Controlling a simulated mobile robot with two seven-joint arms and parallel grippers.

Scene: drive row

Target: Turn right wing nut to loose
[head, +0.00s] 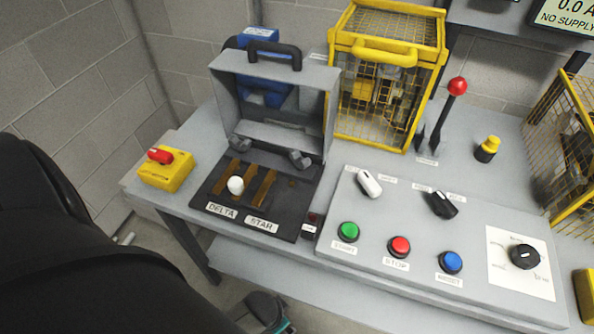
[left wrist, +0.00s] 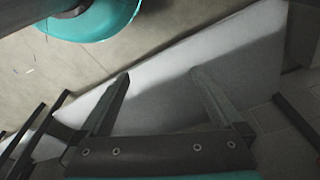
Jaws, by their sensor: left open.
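The right wing nut (head: 299,158) is a small grey piece at the front right of the open grey cover (head: 272,88). A matching left wing nut (head: 238,143) sits at the cover's front left. Both are too small to tell whether they are tight or loose. My left gripper (left wrist: 162,92) is open and empty in the left wrist view, with a pale flat surface and floor beyond its fingers. It is well away from the wing nuts, which do not show in that view. My right gripper is not in view.
In front of the cover is a dark panel (head: 208,197) with a white knob (head: 235,185) and brass bars. A yellow box with a red switch (head: 160,156) stands left. A button console (head: 375,222) is right, and a yellow cage (head: 385,75) behind. The bench edge runs along the front.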

